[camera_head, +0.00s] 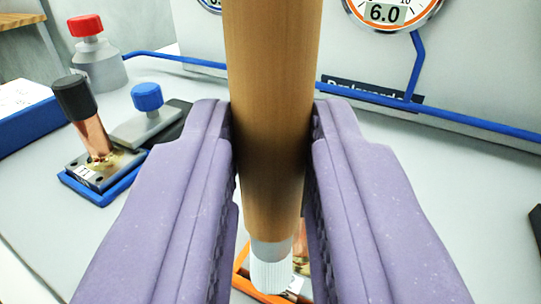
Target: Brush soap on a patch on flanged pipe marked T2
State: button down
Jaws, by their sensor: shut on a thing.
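My gripper (271,170) has two purple fingers shut on the wooden handle of a brush (272,90). The brush hangs upright, with its pale ferrule and white bristles (271,275) pointing down. Below and behind the bristles is an orange tray (240,281) with a bit of copper (300,252) on it. The brush and fingers hide most of both, and no T2 mark is readable there. I cannot tell if the bristles touch anything. At left, a copper flanged pipe (96,138) with a black cap stands on a blue tray; its label is too small to read surely.
A grey bottle with a red cap (86,27) and a grey fitting with a blue knob (147,97) stand at back left. A blue-sided box (30,130) is at the far left. A gauge (390,14) and blue pipe line (460,123) are on the back panel.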

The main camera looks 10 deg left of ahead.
jog(key=shift+w+a+b, duration=0.1)
jog(key=shift+a+b, duration=0.15)
jog(key=shift+b, duration=0.25)
jog(key=shift+s+d, duration=0.2)
jog(key=shift+d, duration=0.35)
dwell(2.1)
jog(key=shift+s+r, duration=0.1)
